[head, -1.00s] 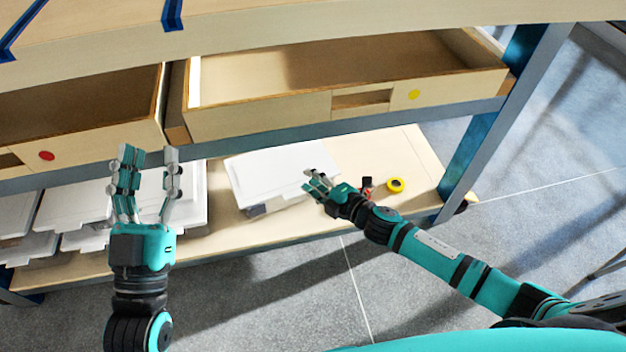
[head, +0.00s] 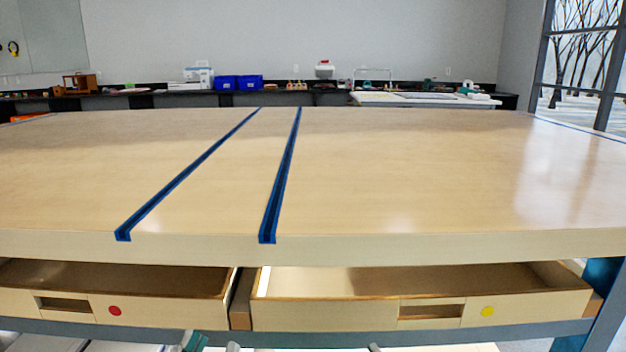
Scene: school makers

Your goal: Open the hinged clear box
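Only the tips of my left gripper (head: 213,345) show, at the bottom edge of the head view. Its fingertips stand apart with a gap between them, and nothing shows in the gap. A small grey-green bit at the bottom edge, right of centre, looks like a tip of my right gripper (head: 374,347); its state cannot be told. A strip of white lid (head: 460,348) shows below the right drawer. It looks like the top of a box on the low shelf. The rest of that box, its clear sides and any hinge are out of view.
A wide wooden tabletop (head: 400,180) with two blue strips is bare. Under it, a left drawer (head: 75,306) with a red dot and a right drawer (head: 330,316) with a yellow dot are pulled out and look empty. Blue bins (head: 238,83) stand on the far counter.

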